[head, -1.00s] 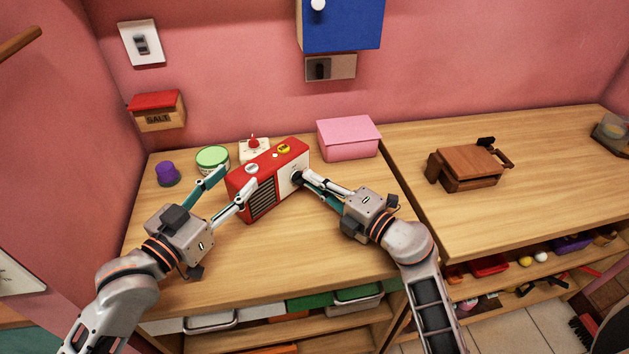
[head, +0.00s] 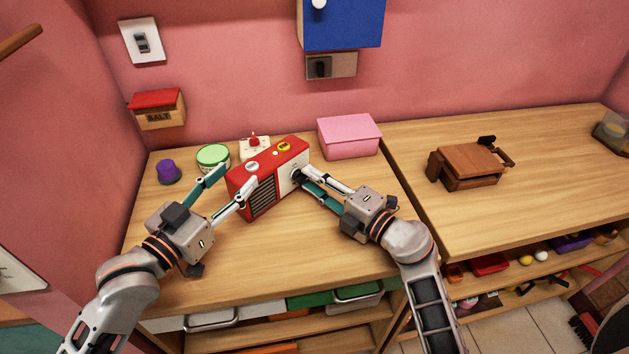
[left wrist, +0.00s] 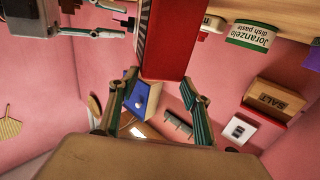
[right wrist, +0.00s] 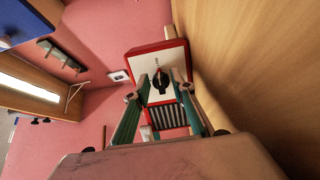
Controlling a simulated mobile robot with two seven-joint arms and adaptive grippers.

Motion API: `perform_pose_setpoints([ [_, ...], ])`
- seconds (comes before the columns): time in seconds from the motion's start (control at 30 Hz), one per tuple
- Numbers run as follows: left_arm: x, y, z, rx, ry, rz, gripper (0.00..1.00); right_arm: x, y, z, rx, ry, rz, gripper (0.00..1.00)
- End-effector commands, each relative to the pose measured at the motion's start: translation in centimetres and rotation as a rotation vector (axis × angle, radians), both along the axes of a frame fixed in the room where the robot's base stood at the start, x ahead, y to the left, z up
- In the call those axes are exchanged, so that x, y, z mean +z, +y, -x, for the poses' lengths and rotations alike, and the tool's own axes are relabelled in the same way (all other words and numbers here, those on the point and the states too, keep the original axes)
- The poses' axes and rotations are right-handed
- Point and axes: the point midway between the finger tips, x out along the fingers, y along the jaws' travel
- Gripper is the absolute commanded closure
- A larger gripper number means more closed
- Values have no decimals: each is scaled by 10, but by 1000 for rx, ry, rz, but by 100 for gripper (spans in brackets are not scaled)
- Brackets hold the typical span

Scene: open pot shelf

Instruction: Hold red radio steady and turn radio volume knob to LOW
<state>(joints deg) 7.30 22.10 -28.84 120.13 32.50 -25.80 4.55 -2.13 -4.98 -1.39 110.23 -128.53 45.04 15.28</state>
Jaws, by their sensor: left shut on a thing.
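The red radio (head: 268,163) with a cream front stands upright on the wooden counter. My left gripper (head: 238,178) is shut on its left end, one finger at the back and one at the front; the red casing (left wrist: 168,45) shows between those fingers in the left wrist view. My right gripper (right wrist: 161,84) is open, with a fingertip on either side of the knob and visible gaps. The knob's small markings are too small to read, so its setting cannot be told.
A green-labelled tub (head: 213,157), a purple-topped item (head: 167,172) and a white item with a red top (head: 254,149) stand behind or left of the radio. A pink box (head: 348,137) is behind right. The counter in front (head: 270,250) is clear.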

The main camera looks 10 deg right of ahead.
Motion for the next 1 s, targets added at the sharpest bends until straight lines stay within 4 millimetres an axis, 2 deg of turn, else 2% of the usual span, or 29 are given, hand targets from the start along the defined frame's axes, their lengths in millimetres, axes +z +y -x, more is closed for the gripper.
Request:
perform_pose_setpoints([
  [0.13,0,0,0,-1,0,0,95,0,-2,1,-2,-1,2,76],
  [0.27,0,0,1,-1,0,0,95,-1,-9,10,-4,-1,3,76],
  [0.7,0,0,1,-1,1,1,95,-1,-56,79,0,1,3,76],
  [1.0,0,0,1,-1,0,1,95,0,-69,98,0,-1,1,76],
])
